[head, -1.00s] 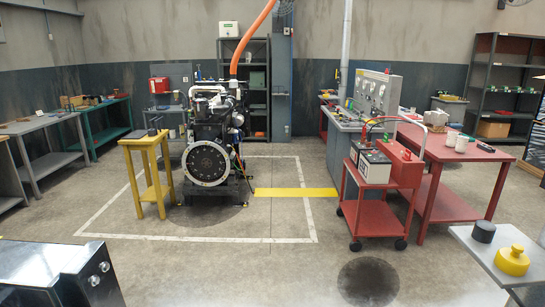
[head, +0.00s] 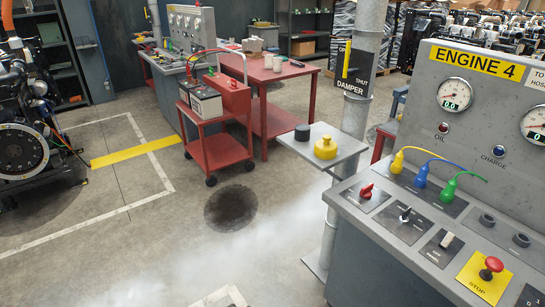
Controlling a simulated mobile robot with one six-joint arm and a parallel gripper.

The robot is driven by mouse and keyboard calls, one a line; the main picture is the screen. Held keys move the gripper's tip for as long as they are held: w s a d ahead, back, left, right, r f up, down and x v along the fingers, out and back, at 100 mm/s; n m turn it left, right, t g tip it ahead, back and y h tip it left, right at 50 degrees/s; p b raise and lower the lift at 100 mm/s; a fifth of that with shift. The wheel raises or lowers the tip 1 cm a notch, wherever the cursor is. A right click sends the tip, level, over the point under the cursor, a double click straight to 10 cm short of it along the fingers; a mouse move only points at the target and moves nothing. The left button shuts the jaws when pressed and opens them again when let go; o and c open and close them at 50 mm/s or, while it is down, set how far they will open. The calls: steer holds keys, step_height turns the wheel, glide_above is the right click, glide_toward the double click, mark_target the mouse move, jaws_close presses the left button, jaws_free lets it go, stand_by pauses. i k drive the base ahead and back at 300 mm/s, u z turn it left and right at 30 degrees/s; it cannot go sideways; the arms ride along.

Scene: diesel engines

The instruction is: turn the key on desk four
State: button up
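The desk marked ENGINE 4 (head: 478,63) stands at the right in the head view, cut off by the frame's edge. Its sloping top carries a small dark and silver switch (head: 405,214) that looks like a key switch; its label is too small to read. A red knob (head: 366,190) is to its left and a pale lever (head: 447,240) to its right. A red STOP button (head: 491,266) on a yellow plate is nearer the front. My gripper is not in view.
A small shelf (head: 345,148) with a yellow cap (head: 326,148) and a black cap (head: 302,132) juts out left of the desk, by a grey post (head: 362,60). A red trolley (head: 222,150) stands farther back. The floor before the desk is open, with a dark stain (head: 231,208).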

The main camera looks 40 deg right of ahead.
mark_target(403, 219)
steer(key=u, duration=0.65)
steer(key=k, duration=0.15)
steer(key=z, duration=2.95)
steer(key=k, duration=0.6)
steer(key=u, duration=0.2)
steer(key=i, duration=0.5)
steer(key=z, duration=0.05)
